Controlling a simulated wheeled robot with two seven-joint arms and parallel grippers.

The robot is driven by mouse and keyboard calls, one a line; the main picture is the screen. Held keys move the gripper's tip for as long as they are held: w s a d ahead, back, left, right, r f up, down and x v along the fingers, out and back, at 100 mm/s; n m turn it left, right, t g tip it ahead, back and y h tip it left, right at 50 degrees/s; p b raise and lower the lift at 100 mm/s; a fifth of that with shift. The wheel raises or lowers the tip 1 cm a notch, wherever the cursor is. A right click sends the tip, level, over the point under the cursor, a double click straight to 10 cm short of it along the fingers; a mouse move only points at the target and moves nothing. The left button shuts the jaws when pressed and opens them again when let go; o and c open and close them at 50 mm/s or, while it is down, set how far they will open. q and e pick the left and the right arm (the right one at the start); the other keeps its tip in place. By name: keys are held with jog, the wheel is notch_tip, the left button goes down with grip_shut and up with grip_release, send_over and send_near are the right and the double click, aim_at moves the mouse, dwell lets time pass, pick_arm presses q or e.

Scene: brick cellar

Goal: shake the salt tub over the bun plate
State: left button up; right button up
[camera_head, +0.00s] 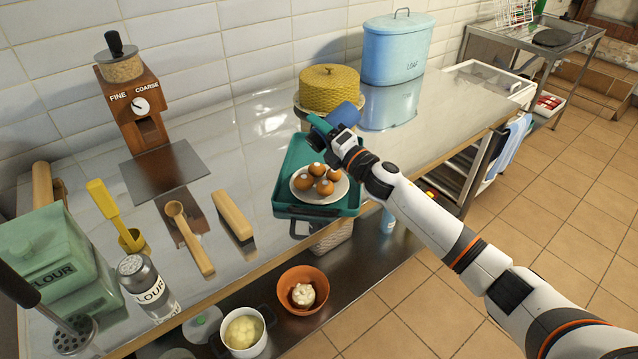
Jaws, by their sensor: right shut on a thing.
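The bun plate (299,191) is a white plate holding several brown buns (318,170) with pale tops, and it rests on a green tray (287,207) on the metal counter. My right gripper (328,127) is above the back part of the tray, behind the buns in the picture. It is shut on a blue tub (344,114), which I take to be the salt tub. The tub looks tilted and is partly hidden by the gripper; its label and opening do not show. My left gripper is not in view.
A yellow ribbed cake cover (330,88) and a blue bin (397,50) stand behind the tray. A wooden grinder (140,105), wooden tools and flour containers (45,262) occupy the left. Bowls (303,290) sit on the lower shelf. The counter between grinder and tray is mostly clear.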

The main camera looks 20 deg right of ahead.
jog(key=shift+r, duration=0.1)
notch_tip(320, 180, up, 3)
jog(key=p, duration=0.3)
notch_tip(320, 180, down, 4)
jog(key=b, duration=0.3)
jog(key=shift+w+r, duration=0.1)
jog(key=shift+r, duration=0.3)
notch_tip(320, 180, up, 3)
jog(key=p, duration=0.3)
jog(key=shift+r, duration=0.1)
notch_tip(320, 180, down, 4)
jog(key=b, duration=0.2)
jog(key=shift+r+b, duration=0.25)
jog(key=shift+b, duration=0.05)
jog(key=shift+r, duration=0.15)
